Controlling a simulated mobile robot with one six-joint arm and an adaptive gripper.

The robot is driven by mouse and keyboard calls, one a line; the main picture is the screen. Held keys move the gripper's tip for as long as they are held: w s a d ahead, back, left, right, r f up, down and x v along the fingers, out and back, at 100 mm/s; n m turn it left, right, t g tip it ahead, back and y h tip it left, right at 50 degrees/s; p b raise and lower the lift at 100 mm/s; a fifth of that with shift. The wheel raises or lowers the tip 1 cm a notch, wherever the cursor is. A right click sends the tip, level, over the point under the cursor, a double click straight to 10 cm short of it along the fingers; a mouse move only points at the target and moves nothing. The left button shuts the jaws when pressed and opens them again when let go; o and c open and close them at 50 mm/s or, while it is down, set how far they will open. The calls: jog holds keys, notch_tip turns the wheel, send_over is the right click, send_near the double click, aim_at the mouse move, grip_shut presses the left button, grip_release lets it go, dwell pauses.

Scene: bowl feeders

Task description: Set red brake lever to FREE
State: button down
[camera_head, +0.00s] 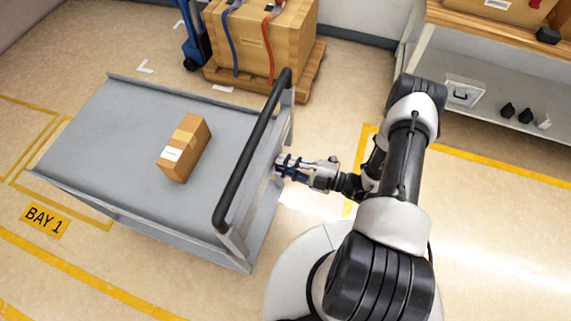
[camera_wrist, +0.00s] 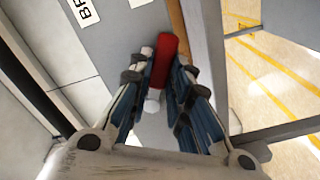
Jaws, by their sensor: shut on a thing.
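The red brake lever (camera_wrist: 162,58) shows in the wrist view between the fingers of my gripper (camera_wrist: 160,75). The fingers are closed around its red handle, with the handle's end showing beyond the fingertips. A pale rounded end (camera_wrist: 152,104) lies below the handle, between the fingers. A white label (camera_wrist: 85,10) with black letters, partly cut off, is on the grey panel to the upper left. In the head view my gripper (camera_head: 285,165) is at the cart's handle end, below the black push bar. The lever is hidden there.
The grey cart (camera_head: 100,120) carries a cardboard box (camera_head: 185,148) and has a black push bar (camera_head: 250,150) close to my gripper. A strapped crate (camera_head: 265,35) on a pallet stands behind. A shelf bench (camera_head: 480,90) is at the upper right. Open floor lies to the right.

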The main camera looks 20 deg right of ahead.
dwell(0.4)
jog(key=c, duration=1.5)
grip_release()
jog(key=v, duration=1.2)
